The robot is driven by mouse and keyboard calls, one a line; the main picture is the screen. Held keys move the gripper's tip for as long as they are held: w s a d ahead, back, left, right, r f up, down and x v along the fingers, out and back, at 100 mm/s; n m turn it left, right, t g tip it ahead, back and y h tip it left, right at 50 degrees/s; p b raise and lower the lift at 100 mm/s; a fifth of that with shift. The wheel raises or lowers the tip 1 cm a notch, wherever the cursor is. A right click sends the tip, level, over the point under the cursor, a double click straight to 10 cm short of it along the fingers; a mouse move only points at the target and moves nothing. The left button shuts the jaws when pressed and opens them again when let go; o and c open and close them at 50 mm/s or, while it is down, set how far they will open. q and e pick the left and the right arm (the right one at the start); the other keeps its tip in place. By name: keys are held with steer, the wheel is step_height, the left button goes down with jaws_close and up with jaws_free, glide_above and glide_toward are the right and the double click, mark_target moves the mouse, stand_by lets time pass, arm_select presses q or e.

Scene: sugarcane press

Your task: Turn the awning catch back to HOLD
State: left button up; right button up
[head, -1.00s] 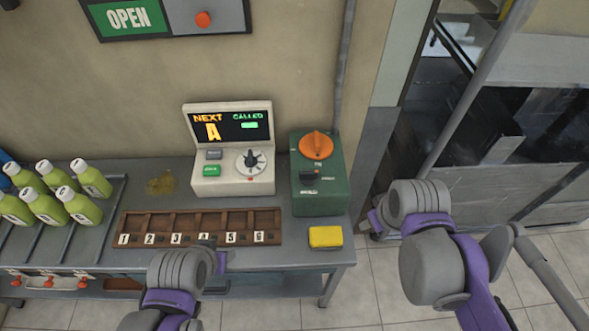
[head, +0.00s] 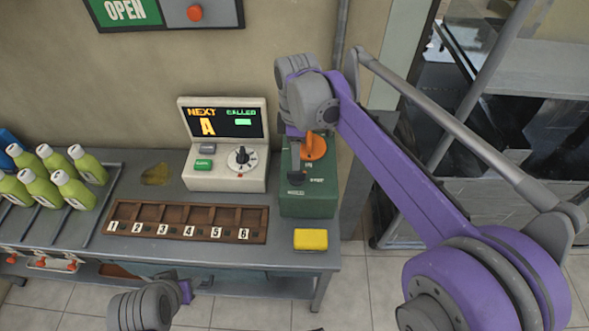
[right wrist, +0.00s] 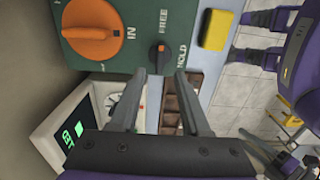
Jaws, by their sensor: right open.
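The awning catch (right wrist: 159,54) is a small black knob with an orange mark on the green box (right wrist: 206,12). In the right wrist view FREE is printed above it and HOLD to its right. Its orange mark appears turned toward the FREE side. My right gripper (right wrist: 159,74) is open, its two fingertips just short of the catch and on either side of it; I see no contact.
A large orange knob (head: 314,147) sits above the catch on the box. The display unit (head: 225,178) stands close on the left. A yellow sponge (head: 310,239) and a numbered wooden rack (head: 188,231) lie in front on the bench. Green bottles (head: 42,192) stand far left.

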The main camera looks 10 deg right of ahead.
mark_target(296, 176)
step_height(296, 176, down, 6)
steer(key=shift+f, duration=0.25)
steer(key=shift+c, duration=0.2)
jaws_close()
